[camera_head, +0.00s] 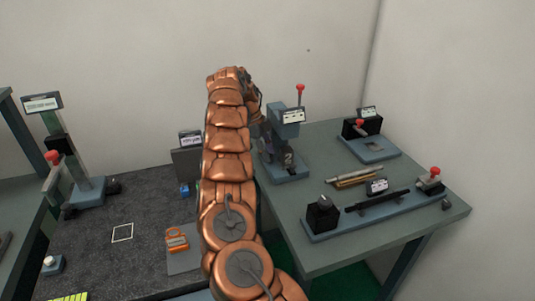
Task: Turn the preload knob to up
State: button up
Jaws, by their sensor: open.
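My copper-coloured arm rises through the middle of the view. My gripper (258,104) is at its far end, mostly hidden behind the arm, and is open with nothing seen in it. It is just left of a blue-grey upright fixture (285,130) with a red-knobbed lever (300,90) and a small label (292,116). I cannot tell whether it touches the fixture. The labels are too small to read, so I cannot tell which part is the preload knob or how it is set.
On the right bench (340,265) are a long fixture (385,212) with a black block (322,215) and red-topped clamp (431,181), brass rods (356,176) and a rear fixture (372,147). A dark bench (95,245) and press-like stand (82,185) are left.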

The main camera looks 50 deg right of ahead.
jog(key=shift+c, duration=0.3)
grip_shut()
jog(key=shift+f+n+b, duration=0.25)
jog(key=shift+n+b, duration=0.15)
jog(key=shift+b, duration=0.75)
jog(key=n+b, duration=0.1)
jog(key=b, duration=0.3)
jog(key=shift+a+f+t+h, duration=0.1)
jog(key=shift+f+t+h, duration=0.1)
jog(key=shift+t+h, duration=0.15)
jog(key=n+h+b, duration=0.1)
jog(key=n+b, duration=0.2)
jog(key=b, duration=0.2)
jog(key=shift+t+b, duration=0.25)
jog(key=shift+b, duration=0.1)
jog(key=n+b, duration=0.1)
jog(key=b, duration=0.1)
jog(key=n+t+b, duration=0.1)
jog(key=n+b, duration=0.1)
jog(key=b, duration=0.1)
jog(key=shift+s+a+r+n+h, duration=0.1)
jog(key=shift+s+a+n+h, duration=0.1)
jog(key=shift+n+h, duration=0.15)
jog(key=shift+s+r+n+t+b, duration=0.15)
jog(key=shift+n+t+b, duration=0.55)
jog(key=shift+n+b, duration=1.1)
jog(key=shift+r+n, duration=0.1)
jog(key=shift+n, duration=0.25)
